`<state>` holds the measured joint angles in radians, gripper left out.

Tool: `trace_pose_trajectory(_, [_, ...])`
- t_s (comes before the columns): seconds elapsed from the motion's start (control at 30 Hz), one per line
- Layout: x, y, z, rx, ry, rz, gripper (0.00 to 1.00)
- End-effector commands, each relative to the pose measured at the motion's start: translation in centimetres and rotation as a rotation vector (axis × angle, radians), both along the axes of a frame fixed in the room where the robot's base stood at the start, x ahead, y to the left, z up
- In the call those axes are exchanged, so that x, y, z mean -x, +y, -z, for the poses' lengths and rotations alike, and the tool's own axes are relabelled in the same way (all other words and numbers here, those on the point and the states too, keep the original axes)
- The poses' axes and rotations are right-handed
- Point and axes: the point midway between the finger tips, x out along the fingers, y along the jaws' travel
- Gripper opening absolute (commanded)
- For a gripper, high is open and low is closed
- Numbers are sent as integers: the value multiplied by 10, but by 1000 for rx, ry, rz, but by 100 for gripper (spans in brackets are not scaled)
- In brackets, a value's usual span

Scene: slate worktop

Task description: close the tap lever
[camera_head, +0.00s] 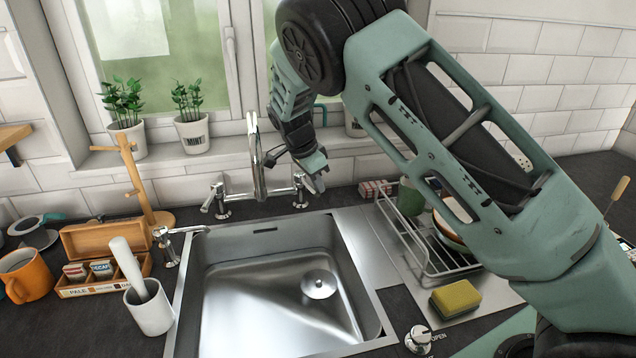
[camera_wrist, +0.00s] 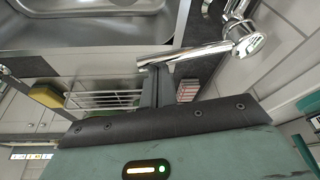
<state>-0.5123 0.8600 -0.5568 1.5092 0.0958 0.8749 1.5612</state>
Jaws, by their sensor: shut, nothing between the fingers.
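The chrome tap (camera_head: 256,165) stands behind the sink, with a tall curved spout and a lever on each side. The left lever (camera_head: 213,199) points toward the sink. The right lever (camera_head: 300,187) is beside my gripper (camera_head: 317,178), which reaches down from the window side. In the wrist view, a chrome lever (camera_wrist: 190,53) runs left from its round base. My gripper (camera_wrist: 155,80) is shut and empty, its fingertips right at the lever's outer end. I cannot tell whether they touch it.
The steel sink (camera_head: 355,255) lies in front of the tap. A dish rack (camera_head: 402,232) and a yellow sponge (camera_head: 455,298) are to the right. Potted plants (camera_head: 193,133) stand on the sill. A wooden mug stand (camera_head: 138,185), an orange mug (camera_head: 25,273) and a white cup (camera_head: 150,312) are left.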

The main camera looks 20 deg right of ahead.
Motion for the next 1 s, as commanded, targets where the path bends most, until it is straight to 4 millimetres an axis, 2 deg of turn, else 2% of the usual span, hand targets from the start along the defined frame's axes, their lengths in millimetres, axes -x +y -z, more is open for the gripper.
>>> trace_pose_trajectory(0.17, [0,-1,0,0,0,0,0])
trace_pose_trajectory(0.27, [-1,-9,0,0,0,2,0])
trace_pose_trajectory(0.47, [-4,-48,0,0,0,3,0])
trace_pose_trajectory(0.57, [-5,-34,-22,-2,-6,-7,0])
trace_pose_trajectory(0.8, [-5,-19,-69,-1,-4,-6,0])
trace_pose_trajectory(1.0, [-5,-12,-90,0,-1,-4,0])
